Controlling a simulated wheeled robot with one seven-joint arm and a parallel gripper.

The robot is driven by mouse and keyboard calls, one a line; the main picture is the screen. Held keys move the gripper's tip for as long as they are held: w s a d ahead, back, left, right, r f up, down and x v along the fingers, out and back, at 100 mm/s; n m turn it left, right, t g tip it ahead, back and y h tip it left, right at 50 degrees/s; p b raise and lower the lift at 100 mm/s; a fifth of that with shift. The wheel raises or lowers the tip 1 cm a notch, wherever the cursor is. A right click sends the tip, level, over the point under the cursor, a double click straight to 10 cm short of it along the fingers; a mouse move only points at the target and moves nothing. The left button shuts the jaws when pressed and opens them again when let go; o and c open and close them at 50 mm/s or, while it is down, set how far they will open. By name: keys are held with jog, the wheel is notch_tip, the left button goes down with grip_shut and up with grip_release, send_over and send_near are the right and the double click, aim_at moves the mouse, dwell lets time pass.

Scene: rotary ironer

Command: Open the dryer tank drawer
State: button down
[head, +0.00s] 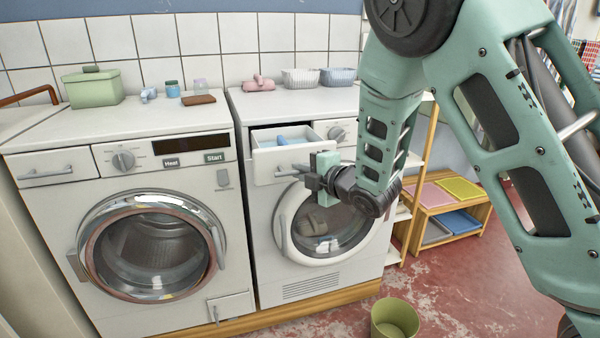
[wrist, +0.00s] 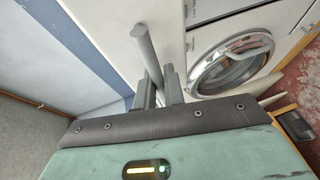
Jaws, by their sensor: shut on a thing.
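The right machine, the dryer (head: 245,215), has its tank drawer (head: 264,173) at the top left. The drawer stands out from the front, and its open top shows a pale blue inside with a blue piece in it. My gripper (head: 314,183) is at the drawer's front, at the right end of its grey bar handle (head: 288,173). In the wrist view, my gripper's two fingers (wrist: 158,88) are closed around the grey handle bar (wrist: 147,52). The gripper hides part of the drawer front and of the round door below.
The left machine (head: 50,215) stands beside the dryer with its round door (head: 150,245) shut. Baskets (head: 300,78) and a pink item (head: 258,84) sit on the dryer top. A green bin (head: 394,318) stands on the floor in front. A wooden shelf (head: 455,222) is at right.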

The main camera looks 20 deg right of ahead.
jog(key=shift+s, duration=0.9)
jog(key=c, duration=1.5)
grip_release()
